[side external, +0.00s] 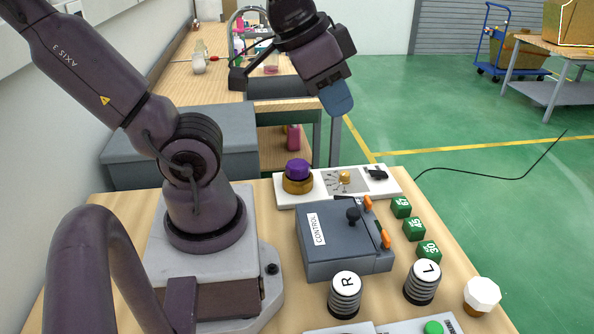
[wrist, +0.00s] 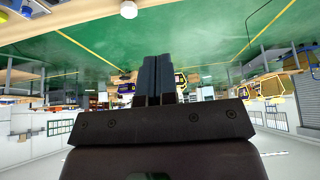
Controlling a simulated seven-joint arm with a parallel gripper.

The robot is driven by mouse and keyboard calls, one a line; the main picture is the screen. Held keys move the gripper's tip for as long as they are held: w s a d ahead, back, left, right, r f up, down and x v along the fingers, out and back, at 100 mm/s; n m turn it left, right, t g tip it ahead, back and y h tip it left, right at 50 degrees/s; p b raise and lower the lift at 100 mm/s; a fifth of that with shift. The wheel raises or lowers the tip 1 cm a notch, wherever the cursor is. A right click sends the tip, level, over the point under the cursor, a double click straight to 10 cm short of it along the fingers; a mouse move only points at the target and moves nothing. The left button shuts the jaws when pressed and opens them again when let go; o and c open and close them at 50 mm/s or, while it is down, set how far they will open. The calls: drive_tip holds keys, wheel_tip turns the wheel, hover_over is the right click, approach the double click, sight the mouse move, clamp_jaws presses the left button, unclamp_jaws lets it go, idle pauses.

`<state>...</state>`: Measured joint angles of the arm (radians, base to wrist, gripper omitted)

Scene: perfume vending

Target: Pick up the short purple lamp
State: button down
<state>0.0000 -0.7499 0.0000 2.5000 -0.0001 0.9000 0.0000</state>
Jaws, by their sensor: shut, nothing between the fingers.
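The short purple lamp (side external: 298,169), with a purple cap on a round brass base, stands upright on a white panel (side external: 388,187) behind the control box. My gripper (side external: 337,98) is raised well above the table, above and slightly right of the lamp in the side view, and apart from it. Its blue fingers are shut together with nothing between them. They also show closed in the wrist view (wrist: 158,80), pointing out over the green floor. I cannot make out the purple lamp in the wrist view.
A grey control box (side external: 345,240) with a joystick stands in front of the lamp. Green numbered blocks (side external: 413,229), striped R (side external: 345,295) and L (side external: 422,281) cylinders and a white-topped lamp (side external: 481,295) stand nearby. A grey cabinet (side external: 185,143) is behind.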

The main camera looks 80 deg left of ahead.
idle(0.4)
drive_tip(key=shift+c, duration=0.5)
unclamp_jaws()
